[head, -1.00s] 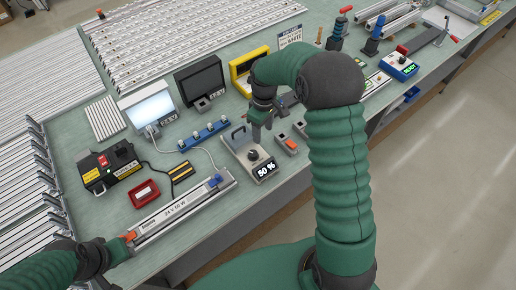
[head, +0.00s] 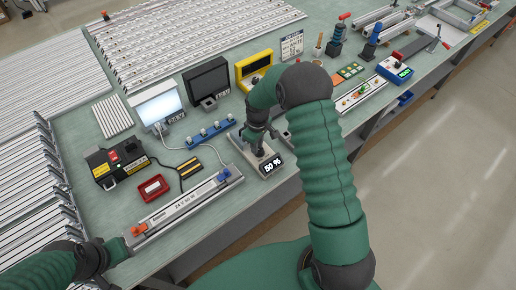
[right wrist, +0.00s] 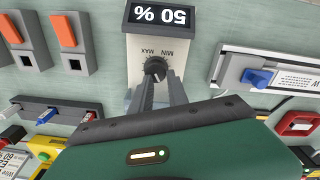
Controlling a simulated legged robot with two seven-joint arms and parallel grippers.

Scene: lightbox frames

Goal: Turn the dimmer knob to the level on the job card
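The dimmer box (head: 237,141) stands near the front edge of the bench. Its display (head: 272,165) reads 50 %, and it shows upside down in the right wrist view (right wrist: 158,16). The dark dimmer knob (right wrist: 155,68) sits below MIN and MAX marks. My right gripper (head: 258,150) points down over the box and hides the knob in the head view. In the right wrist view its two fingers (right wrist: 160,80) are apart, with tips close beside the knob; contact is unclear. The job card (head: 292,46) stands at the back, its text too small to read. My left gripper (head: 120,248) is at lower left, its fingers unclear.
A long lamp bar (head: 185,205) with clamps lies left of the dimmer box. Behind are a blue connector strip (head: 211,133), a lit white panel (head: 158,107) and a dark screen (head: 206,80). A red tray (head: 153,188) and black power unit (head: 115,160) stand left.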

